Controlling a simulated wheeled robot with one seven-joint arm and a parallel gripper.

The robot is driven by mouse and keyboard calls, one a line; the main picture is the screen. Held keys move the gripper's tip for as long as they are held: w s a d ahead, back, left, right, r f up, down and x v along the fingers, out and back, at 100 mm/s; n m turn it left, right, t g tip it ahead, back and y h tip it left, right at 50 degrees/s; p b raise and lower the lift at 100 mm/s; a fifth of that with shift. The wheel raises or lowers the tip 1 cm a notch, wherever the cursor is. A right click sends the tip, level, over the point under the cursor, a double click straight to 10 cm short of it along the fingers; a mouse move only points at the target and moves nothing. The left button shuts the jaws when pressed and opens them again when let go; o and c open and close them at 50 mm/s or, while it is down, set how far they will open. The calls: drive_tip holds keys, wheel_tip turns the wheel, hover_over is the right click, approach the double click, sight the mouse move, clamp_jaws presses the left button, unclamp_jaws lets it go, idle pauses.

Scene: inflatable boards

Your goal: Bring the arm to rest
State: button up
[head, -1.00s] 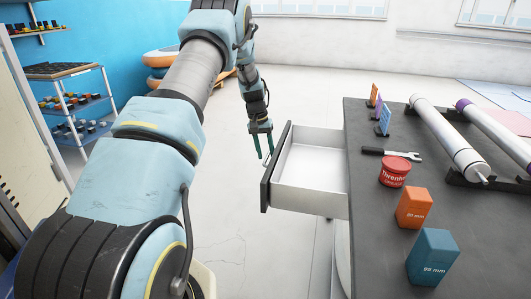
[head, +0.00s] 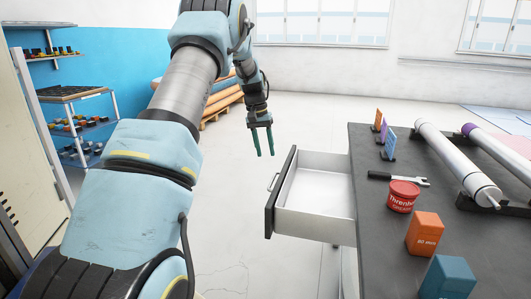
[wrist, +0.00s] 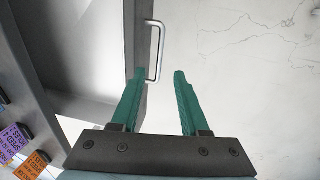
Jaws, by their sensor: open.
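My gripper (head: 263,141) hangs pointing down in the head view, left of the workbench and a little beyond the drawer's front panel. Its two green fingers are apart with nothing between them. In the wrist view the open fingers (wrist: 158,100) show over the pale floor, beside the drawer handle (wrist: 155,50). The drawer (head: 315,222) is pulled out of the bench and its visible inside is empty. Its handle is on the dark front panel (head: 280,190). The fingers look apart from the handle.
The dark bench (head: 385,255) carries a red tin (head: 403,197), a wrench (head: 400,179), an orange box (head: 425,234), a blue box (head: 447,278) and rollers (head: 455,160). A shelf rack (head: 80,125) stands at left.

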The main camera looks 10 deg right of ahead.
drive_tip(key=s+a+r+n+t+p, duration=0.1)
drive_tip(key=s+a+r, duration=0.1)
drive_tip(key=s+a, duration=0.4)
drive_tip(key=s+a+r+n+y+p, duration=0.1)
drive_tip(key=s+a, duration=0.6)
drive_tip(key=s, duration=0.7)
drive_tip(key=s+a+r+n+t+p, duration=0.1)
drive_tip(key=s+a+r+p, duration=0.2)
drive_tip(key=s+a, duration=0.4)
drive_tip(key=s+r, duration=0.1)
drive_tip(key=s, duration=0.2)
drive_tip(key=shift+a+r+n+t+y, duration=0.15)
drive_tip(key=shift+a+n+t+y, duration=0.15)
drive_tip(key=shift+y, duration=0.1)
drive_tip(key=shift+d, duration=0.15)
